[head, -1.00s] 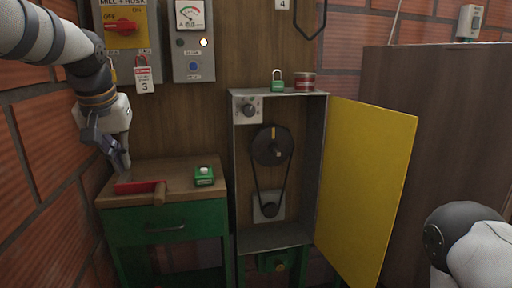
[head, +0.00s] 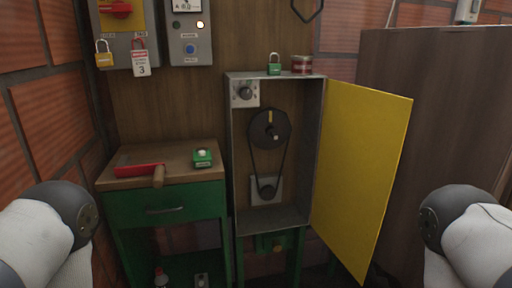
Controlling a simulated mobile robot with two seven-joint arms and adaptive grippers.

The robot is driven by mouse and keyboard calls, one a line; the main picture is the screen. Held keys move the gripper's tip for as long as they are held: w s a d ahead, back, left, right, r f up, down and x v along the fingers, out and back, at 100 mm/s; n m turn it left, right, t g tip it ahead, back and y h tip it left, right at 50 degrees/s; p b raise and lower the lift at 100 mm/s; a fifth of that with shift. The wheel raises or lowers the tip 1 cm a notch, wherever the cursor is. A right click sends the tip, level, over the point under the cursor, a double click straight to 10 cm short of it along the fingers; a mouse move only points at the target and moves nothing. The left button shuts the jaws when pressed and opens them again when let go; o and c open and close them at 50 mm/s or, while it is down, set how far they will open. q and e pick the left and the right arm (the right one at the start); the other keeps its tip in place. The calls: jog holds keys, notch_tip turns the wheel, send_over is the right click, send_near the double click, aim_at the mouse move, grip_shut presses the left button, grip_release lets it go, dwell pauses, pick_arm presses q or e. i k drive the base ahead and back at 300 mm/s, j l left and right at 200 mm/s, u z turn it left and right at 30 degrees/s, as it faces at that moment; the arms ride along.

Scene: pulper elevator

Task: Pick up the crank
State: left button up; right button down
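The crank (head: 138,170), a red bar with a wooden handle, lies on the wooden top of the green drawer cabinet (head: 125,212). Its handle points toward the front edge of the top, and nothing touches it from above. Neither of my grippers shows. Only rounded white and dark links of my arms show at the lower left and lower right edges, so whether the grippers are open or shut is hidden.
A green box with a white button (head: 203,158) sits right of the crank. The open belt housing (head: 232,165) has its yellow door (head: 362,175) swung out right. A brick wall (head: 45,110) stands close at left. A brown panel (head: 445,110) stands at right.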

aim_at(123, 169)
jog(key=i+l+u, duration=0.15)
jog(key=u, duration=0.25)
jog(key=i+l+u, duration=0.5)
jog(key=u, duration=0.25)
